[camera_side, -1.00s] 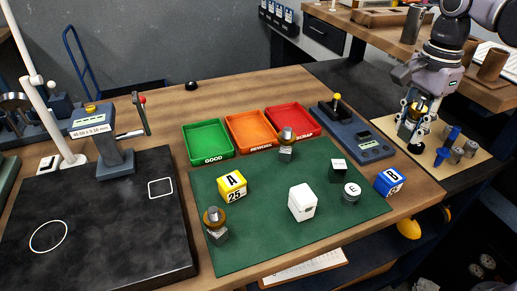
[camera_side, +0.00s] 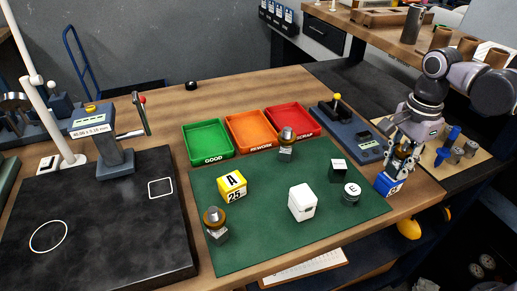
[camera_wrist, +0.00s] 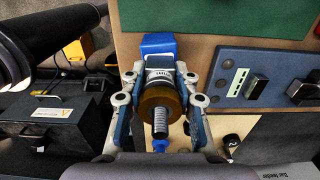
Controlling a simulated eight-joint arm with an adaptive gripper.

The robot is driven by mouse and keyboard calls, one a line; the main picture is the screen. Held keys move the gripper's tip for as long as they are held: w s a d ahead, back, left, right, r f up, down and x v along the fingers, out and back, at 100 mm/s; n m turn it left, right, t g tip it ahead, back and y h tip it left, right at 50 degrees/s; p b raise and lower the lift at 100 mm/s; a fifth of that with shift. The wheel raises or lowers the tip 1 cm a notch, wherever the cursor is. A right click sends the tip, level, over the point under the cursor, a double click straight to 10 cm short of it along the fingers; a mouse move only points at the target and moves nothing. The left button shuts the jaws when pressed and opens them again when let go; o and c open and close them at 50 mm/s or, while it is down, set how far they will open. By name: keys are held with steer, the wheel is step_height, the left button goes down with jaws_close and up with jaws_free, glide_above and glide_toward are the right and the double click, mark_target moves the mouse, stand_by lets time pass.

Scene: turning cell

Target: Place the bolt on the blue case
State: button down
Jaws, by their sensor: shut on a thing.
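The bolt (camera_wrist: 160,120) has a threaded grey shank and a brass-coloured round part. My gripper (camera_wrist: 160,95) is shut on it, one finger on each side. In the side view my gripper (camera_side: 397,168) is directly over the blue case (camera_side: 390,186), its fingers hiding part of the case and most of the bolt. The blue case stands on the wooden table just right of the green mat. In the wrist view the blue case (camera_wrist: 158,43) shows beyond the fingertips. I cannot tell whether the bolt touches it.
The green mat (camera_side: 265,240) holds a yellow case (camera_side: 232,185), a white case (camera_side: 302,203), a dark green case (camera_side: 338,169), a round grey piece (camera_side: 351,194) and two brass-topped pieces.

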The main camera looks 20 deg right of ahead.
mark_target(408, 141)
steer(key=shift+f, duration=0.15)
steer(key=shift+f, duration=0.1)
steer(key=c, duration=1)
jaws_free()
step_height(408, 141, up, 12)
steer(key=shift+r, duration=0.1)
steer(key=shift+f, duration=6.1)
